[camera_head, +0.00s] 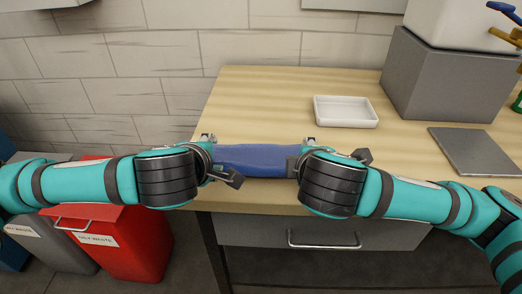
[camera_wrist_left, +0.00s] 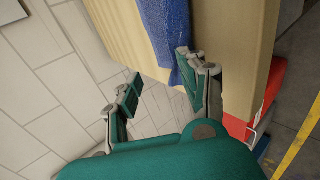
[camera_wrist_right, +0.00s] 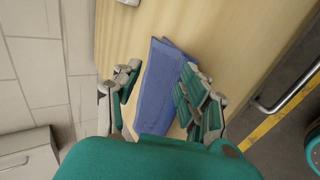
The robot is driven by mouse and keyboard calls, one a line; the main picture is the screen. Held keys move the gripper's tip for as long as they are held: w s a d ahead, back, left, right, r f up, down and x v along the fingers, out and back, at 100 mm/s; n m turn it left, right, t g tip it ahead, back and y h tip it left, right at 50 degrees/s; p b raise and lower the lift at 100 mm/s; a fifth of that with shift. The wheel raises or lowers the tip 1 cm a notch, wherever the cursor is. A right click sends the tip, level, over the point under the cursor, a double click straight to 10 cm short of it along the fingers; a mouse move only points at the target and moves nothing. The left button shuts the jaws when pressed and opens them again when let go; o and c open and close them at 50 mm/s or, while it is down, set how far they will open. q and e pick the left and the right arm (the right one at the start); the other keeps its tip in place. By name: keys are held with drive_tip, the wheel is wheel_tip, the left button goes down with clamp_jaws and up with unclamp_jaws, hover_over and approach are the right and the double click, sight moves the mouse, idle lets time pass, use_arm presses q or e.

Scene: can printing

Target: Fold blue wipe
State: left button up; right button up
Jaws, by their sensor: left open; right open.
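The blue wipe (camera_head: 255,158) lies as a narrow strip along the front edge of the wooden table, between my two grippers. In the right wrist view the wipe (camera_wrist_right: 158,85) shows offset edges at its far end, like layers lying on each other. My left gripper (camera_head: 221,159) is open at the wipe's left end; in the left wrist view the wipe (camera_wrist_left: 163,32) runs close to one finger. My right gripper (camera_head: 300,155) is open at the right end. In the right wrist view its fingers (camera_wrist_right: 159,82) stand on either side of the wipe.
A white tray (camera_head: 345,112) stands behind the right gripper. A grey box (camera_head: 436,80) and a flat grey plate (camera_head: 476,151) are at the right. A red waste bin (camera_head: 128,245) stands below the table's left end.

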use_arm(q)
drive_tip(key=s+r, duration=0.5)
drive_tip(key=r, duration=0.2)
drive_tip(key=shift+s, duration=0.2)
use_arm(e)
drive_tip(key=s+r, duration=0.5)
drive_tip(key=r, duration=0.2)
drive_tip(key=shift+s+r, duration=0.15)
